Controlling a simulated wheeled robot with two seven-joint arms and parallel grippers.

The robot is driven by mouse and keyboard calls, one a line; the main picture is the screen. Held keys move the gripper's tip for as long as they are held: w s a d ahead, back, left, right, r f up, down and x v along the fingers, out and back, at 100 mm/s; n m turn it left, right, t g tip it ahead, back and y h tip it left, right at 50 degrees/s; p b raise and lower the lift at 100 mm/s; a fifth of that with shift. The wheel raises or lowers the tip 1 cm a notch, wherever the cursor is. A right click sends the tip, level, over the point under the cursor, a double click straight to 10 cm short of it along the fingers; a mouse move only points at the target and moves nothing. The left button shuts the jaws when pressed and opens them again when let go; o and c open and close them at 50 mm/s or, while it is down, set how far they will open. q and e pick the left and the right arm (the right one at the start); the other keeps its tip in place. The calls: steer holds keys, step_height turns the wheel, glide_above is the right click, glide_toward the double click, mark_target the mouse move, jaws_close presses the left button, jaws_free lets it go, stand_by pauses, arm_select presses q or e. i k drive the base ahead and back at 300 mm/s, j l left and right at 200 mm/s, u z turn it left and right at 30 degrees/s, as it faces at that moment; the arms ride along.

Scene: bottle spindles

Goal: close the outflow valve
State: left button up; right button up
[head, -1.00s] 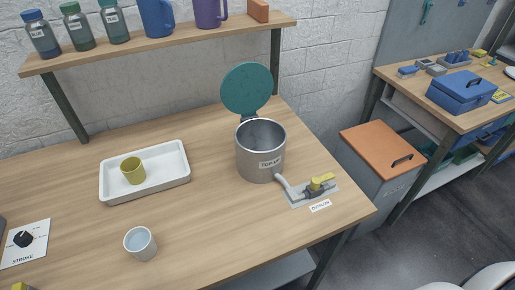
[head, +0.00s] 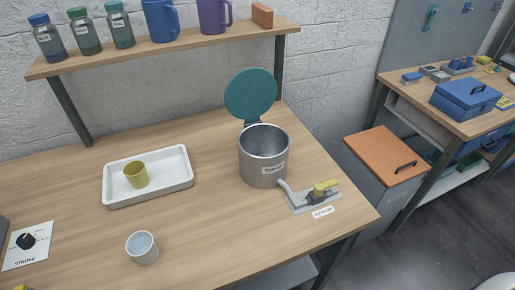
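The outflow valve (head: 319,192) has a yellow handle and sits on a small grey plate (head: 301,208) near the table's right edge. Its handle points to the right, roughly along the pipe's line. A grey pipe (head: 287,190) joins it to the metal pot (head: 263,165), which is labelled and has its teal lid (head: 251,95) raised. A white label (head: 323,212) lies in front of the valve. Neither of my grippers is in view.
A white tray (head: 117,200) holds a yellow cup (head: 136,174). A pale cup (head: 142,247) stands at the table's front. A dial card (head: 27,245) lies at left. A shelf (head: 200,38) bears bottles and mugs. Table around the valve is clear.

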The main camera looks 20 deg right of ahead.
mark_target(320, 188)
steer(key=z, duration=1.15)
